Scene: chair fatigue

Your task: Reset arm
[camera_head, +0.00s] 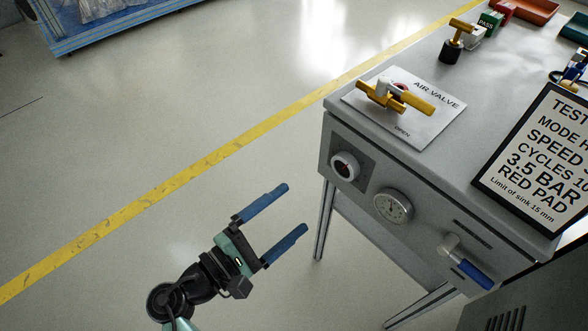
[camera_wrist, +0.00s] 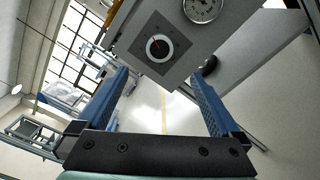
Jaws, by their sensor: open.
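My gripper (camera_head: 288,210) is open with nothing between its two blue fingers. In the head view it is held over the floor, to the left of the grey bench and apart from it. In the wrist view the gripper (camera_wrist: 160,90) also shows open, its fingers spread wide with floor visible between them. The bench front with a round knob (camera_wrist: 158,47) and a gauge (camera_wrist: 202,8) lies beyond the fingertips.
The grey bench (camera_head: 340,210) carries a yellow-handled air valve (camera_head: 395,95), a front knob (camera_head: 345,167), a gauge (camera_head: 393,206) and a blue-handled lever (camera_head: 468,265). Open floor with a yellow line (camera_head: 150,200) lies left.

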